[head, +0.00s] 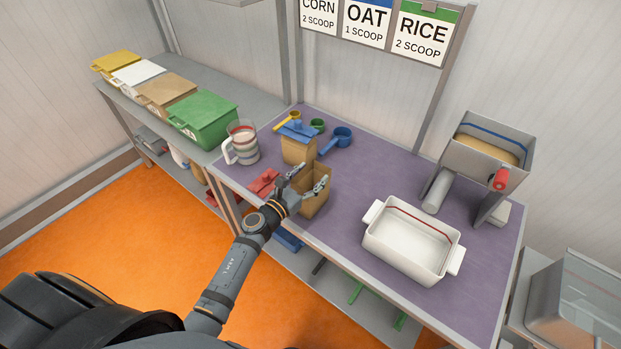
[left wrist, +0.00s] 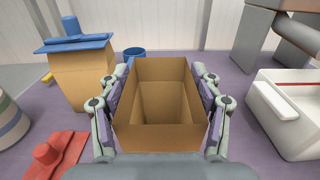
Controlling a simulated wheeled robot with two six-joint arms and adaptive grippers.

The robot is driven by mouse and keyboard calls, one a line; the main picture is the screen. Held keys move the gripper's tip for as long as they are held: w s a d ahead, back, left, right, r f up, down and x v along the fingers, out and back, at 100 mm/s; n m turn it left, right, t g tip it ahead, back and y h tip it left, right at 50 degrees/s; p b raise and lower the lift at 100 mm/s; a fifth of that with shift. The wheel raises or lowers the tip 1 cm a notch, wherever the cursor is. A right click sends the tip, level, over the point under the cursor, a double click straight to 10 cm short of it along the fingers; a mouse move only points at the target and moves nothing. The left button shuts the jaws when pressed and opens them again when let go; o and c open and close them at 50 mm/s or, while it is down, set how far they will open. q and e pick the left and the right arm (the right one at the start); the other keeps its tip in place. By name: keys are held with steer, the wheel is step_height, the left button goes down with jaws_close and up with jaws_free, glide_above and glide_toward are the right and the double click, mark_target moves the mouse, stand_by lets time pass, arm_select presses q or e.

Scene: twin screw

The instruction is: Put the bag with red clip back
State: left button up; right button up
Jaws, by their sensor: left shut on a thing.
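An open-topped brown paper bag (head: 315,203) is at the front edge of the purple tabletop, and I look down into it in the left wrist view (left wrist: 163,130). My left gripper (head: 308,182) is shut on it, with one finger on each side in the left wrist view (left wrist: 158,108). I cannot tell whether its base touches the table. A red clip (head: 263,182) lies on the table to the left of the bag, apart from it; it also shows in the left wrist view (left wrist: 55,155). My right gripper is not in view.
A second bag (head: 297,151) with a blue clip (head: 298,131) stands behind. A measuring jug (head: 242,143), a blue scoop (head: 338,139) and a green scoop (head: 317,125) are near. A white tub (head: 411,241) and a grinder-like machine (head: 484,150) stand right. The middle tabletop is clear.

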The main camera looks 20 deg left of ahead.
arm_select(q)
steer(key=shift+f, duration=0.1)
steer(key=o, duration=1.3)
